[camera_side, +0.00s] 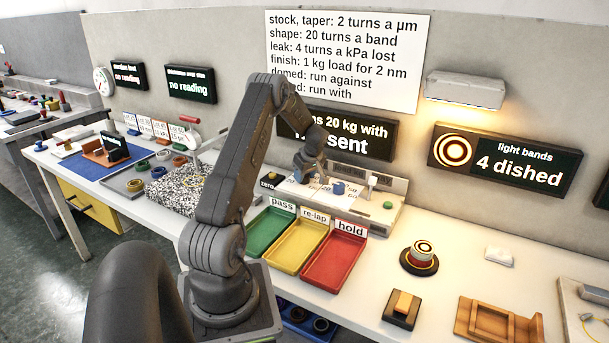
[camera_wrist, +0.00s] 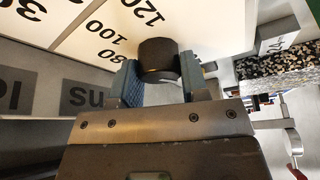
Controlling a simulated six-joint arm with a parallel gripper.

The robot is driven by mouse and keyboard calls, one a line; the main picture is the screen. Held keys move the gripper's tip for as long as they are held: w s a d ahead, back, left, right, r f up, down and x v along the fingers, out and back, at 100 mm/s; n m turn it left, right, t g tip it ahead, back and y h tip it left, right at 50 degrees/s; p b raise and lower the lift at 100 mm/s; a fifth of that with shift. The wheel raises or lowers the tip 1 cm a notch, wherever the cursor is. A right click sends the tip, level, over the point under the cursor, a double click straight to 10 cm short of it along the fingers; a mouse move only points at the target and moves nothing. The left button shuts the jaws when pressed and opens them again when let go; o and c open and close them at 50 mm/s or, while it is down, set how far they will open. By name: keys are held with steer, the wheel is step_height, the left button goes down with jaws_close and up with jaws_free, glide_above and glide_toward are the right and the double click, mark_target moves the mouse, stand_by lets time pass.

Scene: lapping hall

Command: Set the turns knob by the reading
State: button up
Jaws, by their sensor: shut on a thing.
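In the wrist view my gripper (camera_wrist: 155,82) is shut on a dark round knob (camera_wrist: 158,58), one blue finger pad on each side. The knob stands on a white dial face (camera_wrist: 110,45) printed with numbers including 80, 100 and 120. In the side view my gripper (camera_side: 308,178) is down at the control panel (camera_side: 385,215), and the held knob is hard to make out there. A blue knob (camera_side: 338,188) shows just right of it. The light bands display (camera_side: 505,160) reads "4 dished". The wall chart (camera_side: 345,60) gives "shape: 20 turns a band"; its last line is partly covered.
Behind my arm a partly hidden display (camera_side: 378,135) shows "20 kg with" and "sent". Green, yellow and red trays (camera_side: 335,262) lie in front of the panel. A speckled plate (camera_side: 178,192) is to the left. A banded round piece (camera_side: 421,252) stands to the right.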

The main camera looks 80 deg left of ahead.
steer(key=shift+c, duration=0.2)
steer(key=m+t, duration=0.1)
steer(key=m, duration=0.3)
steer(key=shift+s+m+t+y, duration=0.1)
steer(key=shift+m+t+y, duration=0.2)
steer(key=shift+m+t, duration=0.9)
steer(key=shift+m, duration=1.4)
steer(key=o, duration=0.9)
steer(key=shift+o, duration=0.2)
steer(key=v, duration=1.3)
steer(key=shift+r, duration=0.45)
